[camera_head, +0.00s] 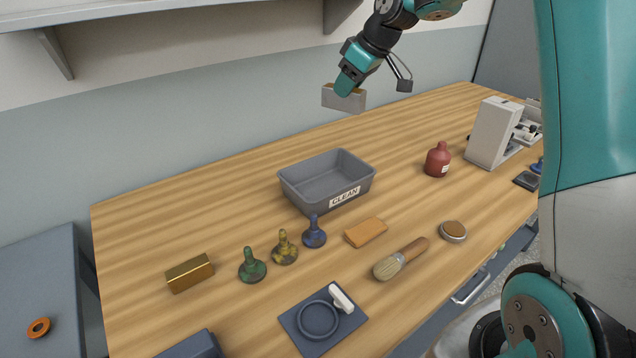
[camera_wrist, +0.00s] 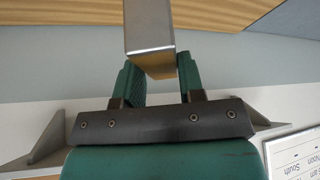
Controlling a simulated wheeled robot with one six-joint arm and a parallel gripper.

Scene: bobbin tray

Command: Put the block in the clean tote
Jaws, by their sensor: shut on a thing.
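A grey metallic block (camera_head: 343,100) is held in the air by my gripper (camera_head: 348,86), up and to the right of the clean tote. In the wrist view the block (camera_wrist: 149,28) sits between the two green fingers of my gripper (camera_wrist: 162,72), which are shut on it. Its top edge looks brownish. The clean tote (camera_head: 299,197) is a grey open bin with a "CLEAN" label, standing on the wooden table. The part of its inside that shows looks empty. A brass-coloured block (camera_head: 190,273) lies on the table at the front left.
Green, yellow and blue knobbed pieces (camera_head: 285,249) stand before the tote. A shelf (camera_head: 150,8) overhangs the back. The table left of the tote is clear.

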